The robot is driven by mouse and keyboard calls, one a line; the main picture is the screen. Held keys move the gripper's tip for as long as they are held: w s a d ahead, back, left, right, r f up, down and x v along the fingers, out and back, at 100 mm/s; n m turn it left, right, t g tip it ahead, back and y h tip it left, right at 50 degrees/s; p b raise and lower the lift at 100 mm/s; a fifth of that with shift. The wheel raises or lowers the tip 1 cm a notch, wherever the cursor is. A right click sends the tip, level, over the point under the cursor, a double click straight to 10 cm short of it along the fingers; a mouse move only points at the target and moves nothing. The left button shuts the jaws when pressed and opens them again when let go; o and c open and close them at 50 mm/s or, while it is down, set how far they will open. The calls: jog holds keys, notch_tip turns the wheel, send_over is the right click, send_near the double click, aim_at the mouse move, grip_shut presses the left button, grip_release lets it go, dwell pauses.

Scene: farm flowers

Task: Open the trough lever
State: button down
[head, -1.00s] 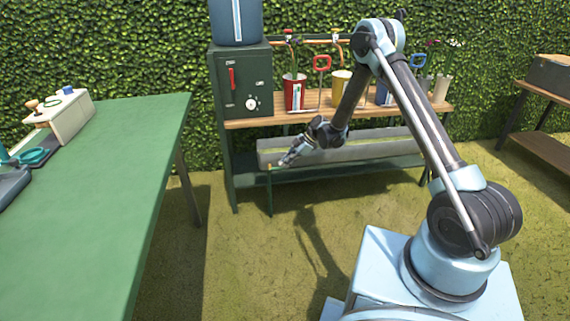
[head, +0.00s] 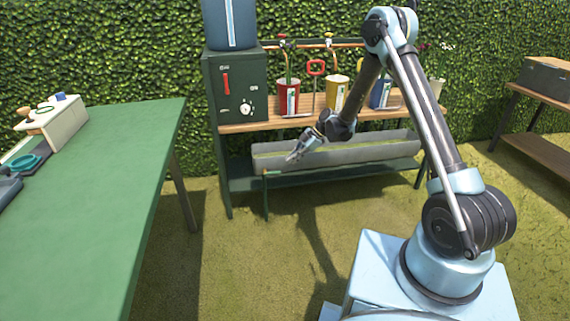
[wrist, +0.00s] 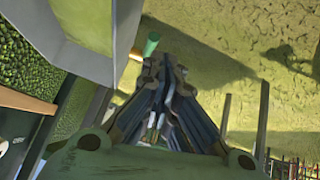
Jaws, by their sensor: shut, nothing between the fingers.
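The long grey trough (head: 345,157) sits on the shelf unit under the wooden top, with a greenish strip along its top. Its grey end fills the upper left of the wrist view (wrist: 85,45). A small green-tipped rod, which looks like the lever (wrist: 152,43), shows beside the trough end, just past my fingertips; I cannot tell whether they touch. My gripper (head: 292,158) is at the left part of the trough's front. In the wrist view its fingers (wrist: 163,68) are together at the tips and hold nothing.
A green cabinet (head: 233,85) with a red handle and dial stands on the shelf unit's left end. Red (head: 289,97) and yellow (head: 336,92) pots stand on the wooden top. A green table (head: 90,200) is at left. Grass between is clear.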

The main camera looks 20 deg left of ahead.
jog(key=shift+w+d+r, duration=0.15)
jog(key=shift+w+d, duration=0.2)
jog(key=shift+d, duration=0.3)
jog(key=shift+w+d+r, duration=0.15)
jog(key=shift+w+d, duration=0.2)
jog(key=shift+d, duration=0.25)
jog(key=shift+w+d+r, duration=0.15)
jog(key=shift+w+d, duration=0.2)
jog(key=shift+d, duration=0.3)
